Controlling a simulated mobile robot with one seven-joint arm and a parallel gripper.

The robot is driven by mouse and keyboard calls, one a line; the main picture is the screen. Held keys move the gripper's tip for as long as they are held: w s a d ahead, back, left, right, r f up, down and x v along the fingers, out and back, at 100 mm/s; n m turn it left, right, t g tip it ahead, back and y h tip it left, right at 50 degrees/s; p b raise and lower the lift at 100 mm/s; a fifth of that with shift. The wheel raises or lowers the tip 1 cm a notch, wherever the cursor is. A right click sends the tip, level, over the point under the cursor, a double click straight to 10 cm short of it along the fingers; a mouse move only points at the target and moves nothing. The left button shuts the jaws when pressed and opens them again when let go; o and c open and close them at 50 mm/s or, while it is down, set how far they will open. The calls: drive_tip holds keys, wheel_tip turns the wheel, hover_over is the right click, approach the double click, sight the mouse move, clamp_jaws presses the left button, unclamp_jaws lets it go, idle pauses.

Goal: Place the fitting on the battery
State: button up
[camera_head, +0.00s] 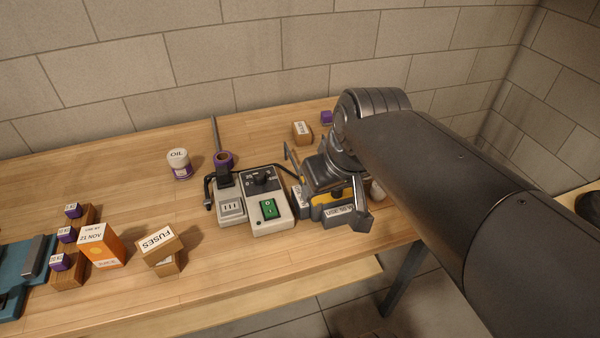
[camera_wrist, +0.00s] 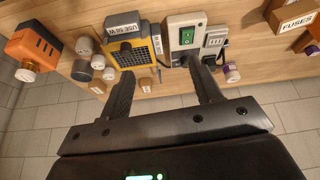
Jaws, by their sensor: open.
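A yellow-and-grey block (camera_head: 318,206) with white labels, which may be the battery, sits right of the grey switch box; my arm partly covers it. In the wrist view the block (camera_wrist: 136,52) shows a dark grille on top, beyond my fingers. Several pale round pieces (camera_wrist: 85,46) stand beside it in that view; I cannot tell whether one is the fitting. My gripper (camera_wrist: 162,70) is open, its two dark fingers spread apart with nothing visible held between them. In the head view my wrist hides much of this area.
A grey switch box (camera_head: 269,190) with a green switch stands left of the block. An orange tool-like item (camera_wrist: 33,46) is at the wrist view's left. A FUSES box (camera_head: 158,246), an orange box (camera_head: 101,247) and an OIL bottle (camera_head: 179,164) stand farther left. The wall is behind.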

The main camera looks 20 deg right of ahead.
drive_tip(key=shift+m+t, duration=0.4)
drive_tip(key=shift+m, duration=0.3)
drive_tip(key=s+a, duration=0.1)
drive_tip(key=s+a+f, duration=0.1)
drive_tip(key=s+a, duration=0.1)
drive_tip(key=shift+f, duration=0.3)
